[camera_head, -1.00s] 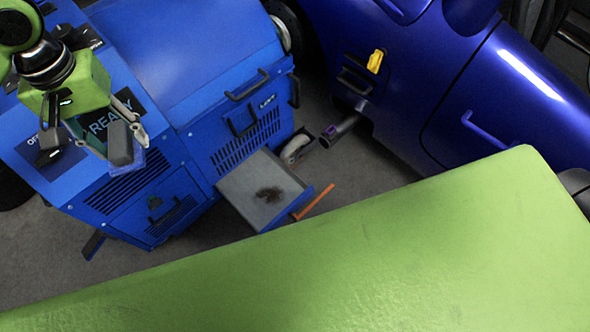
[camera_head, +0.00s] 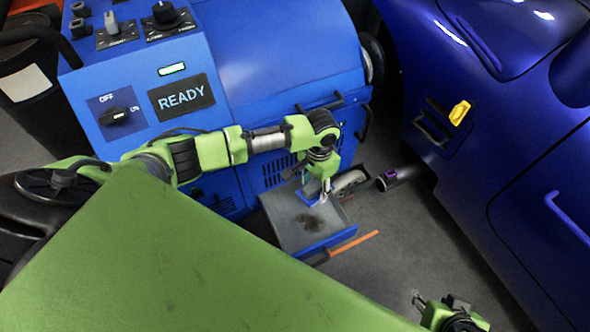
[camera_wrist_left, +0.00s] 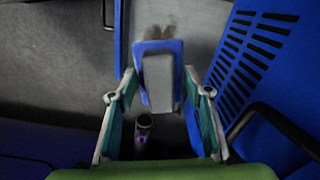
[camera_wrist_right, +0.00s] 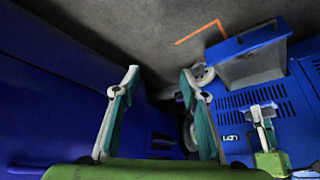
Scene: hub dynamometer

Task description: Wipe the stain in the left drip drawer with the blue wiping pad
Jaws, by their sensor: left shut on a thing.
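The open left drip drawer (camera_head: 284,222) is a grey tray with a blue front, and it holds a dark brown stain (camera_head: 309,223). My left gripper (camera_head: 322,187) is over the drawer's back part, behind the stain. It is shut on the blue wiping pad (camera_wrist_left: 176,46), which has a grey block on it. In the left wrist view the stain (camera_wrist_left: 162,31) lies just beyond the pad. I cannot tell whether the pad touches the tray. My right gripper (camera_wrist_right: 159,72) is open and empty, away from the drawer, low in the head view (camera_head: 420,300).
The blue dynamometer cabinet (camera_head: 275,60) with a READY screen stands behind the drawer. An orange handle (camera_head: 354,243) sticks out by the drawer front. A dark blue car (camera_head: 480,150) with a yellow part (camera_head: 459,112) stands at right. Grey floor lies between.

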